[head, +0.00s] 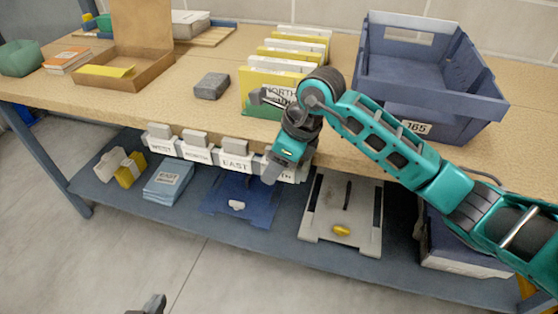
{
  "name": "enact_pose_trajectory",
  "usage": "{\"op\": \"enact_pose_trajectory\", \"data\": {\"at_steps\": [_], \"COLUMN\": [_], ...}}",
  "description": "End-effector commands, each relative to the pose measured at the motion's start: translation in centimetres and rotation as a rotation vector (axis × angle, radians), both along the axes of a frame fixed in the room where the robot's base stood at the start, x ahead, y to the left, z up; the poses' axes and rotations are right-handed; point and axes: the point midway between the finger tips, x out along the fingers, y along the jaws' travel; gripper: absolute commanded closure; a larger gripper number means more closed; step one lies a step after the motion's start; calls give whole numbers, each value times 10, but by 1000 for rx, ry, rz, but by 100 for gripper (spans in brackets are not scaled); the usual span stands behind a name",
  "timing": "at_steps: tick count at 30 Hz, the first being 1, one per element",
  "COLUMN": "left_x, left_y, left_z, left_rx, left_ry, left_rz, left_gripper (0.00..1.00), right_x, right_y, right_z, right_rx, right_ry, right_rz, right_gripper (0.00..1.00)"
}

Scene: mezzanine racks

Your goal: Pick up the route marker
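No single thing is clearly marked as the route marker. White lettered blocks with grey tops line the bench's front edge: WEST (160,145), NORTH (197,154), EAST (234,162) and one ending in TH (296,173). Yellow-and-white cards (258,83) stand on the bench, the front one reading NORTH. A loose grey block (211,86) lies left of them. My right gripper (271,170) points down in front of the bench edge, beside EAST and over part of the TH block; its finger gap is unclear. My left gripper (148,306) barely shows at the bottom edge, low over the floor.
A blue bin (415,97) labelled 165 stands at the right of the bench. The lower shelf holds blue folded items (168,182), a blue tray (241,200) and a grey board (342,212).

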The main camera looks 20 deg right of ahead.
Motion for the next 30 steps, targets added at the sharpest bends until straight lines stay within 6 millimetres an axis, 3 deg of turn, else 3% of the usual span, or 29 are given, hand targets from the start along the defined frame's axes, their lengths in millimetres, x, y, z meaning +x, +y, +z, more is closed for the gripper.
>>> {"op": "enact_pose_trajectory", "data": {"at_steps": [2,13,23,30], "left_x": [0,0,0,0], "left_y": [1,2,2,1], "left_z": [0,0,1,7], "left_rx": [3,7,7,3], "left_ry": [0,0,-1,-1], "left_rz": [-2,-5,-4,-2], "left_gripper": [100,100,100,100], "right_x": [0,0,0,1], "right_y": [0,0,0,0], "right_z": [0,0,4,31], "right_rx": [0,0,0,1], "right_ry": [0,0,-2,-5], "right_rz": [0,0,1,1], "right_gripper": [62,97,98,98]}}
